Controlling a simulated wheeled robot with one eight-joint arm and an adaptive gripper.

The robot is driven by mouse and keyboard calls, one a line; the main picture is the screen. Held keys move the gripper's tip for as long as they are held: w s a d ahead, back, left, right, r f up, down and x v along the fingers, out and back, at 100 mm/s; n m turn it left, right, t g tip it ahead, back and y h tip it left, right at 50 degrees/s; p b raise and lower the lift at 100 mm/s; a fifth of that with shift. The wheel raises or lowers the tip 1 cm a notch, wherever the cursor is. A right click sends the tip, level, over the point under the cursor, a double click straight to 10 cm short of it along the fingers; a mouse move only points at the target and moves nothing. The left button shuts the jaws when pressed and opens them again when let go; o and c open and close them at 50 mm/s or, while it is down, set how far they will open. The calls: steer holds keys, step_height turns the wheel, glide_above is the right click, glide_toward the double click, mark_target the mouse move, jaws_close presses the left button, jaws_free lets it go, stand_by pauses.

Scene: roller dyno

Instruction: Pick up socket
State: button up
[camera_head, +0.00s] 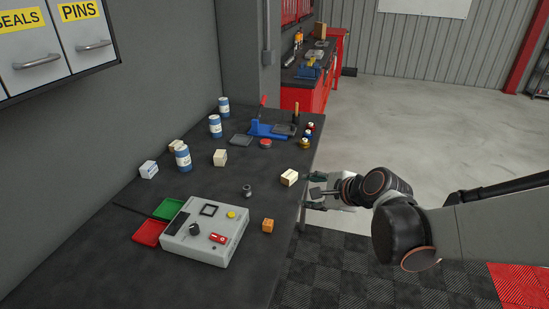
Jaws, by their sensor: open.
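A small dark grey cylindrical piece, which looks like the socket (247,190), stands on the dark workbench (262,170) behind the grey control box. It is small in the picture, so its details are hard to tell. My gripper (312,193) is at the right edge of the bench, to the right of the socket and well apart from it. Its fingers are open and point left, with nothing seen between them. A cream box (289,178) sits on the bench close to the fingertips.
Blue-and-white cans (183,158), cream boxes and a blue fixture (266,129) stand farther back. Bare bench surrounds the socket.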

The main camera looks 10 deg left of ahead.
steer(key=w+a+f+m+y+p, duration=0.25)
steer(key=w+a+m, duration=0.2)
steer(key=a, duration=0.25)
steer(key=m, duration=0.5)
glide_toward(249, 189)
steer(key=shift+s+d+r+y+p, duration=0.1)
steer(key=shift+s+d+y+p, duration=0.15)
steer(key=shift+d, duration=0.35)
steer(key=shift+s+d+r+y+p, duration=0.1)
steer(key=shift+s+d+r+y, duration=0.1)
steer(key=shift+d, duration=0.4)
steer(key=shift+w+a+f, duration=0.15)
steer(key=shift+a+f, duration=0.1)
steer(key=shift+a, duration=0.05)
steer(key=b+x, duration=0.2)
steer(key=x, duration=1.1)
steer(key=shift+a+f+b, duration=0.1)
steer(key=shift+b, duration=0.2)
jaws_close()
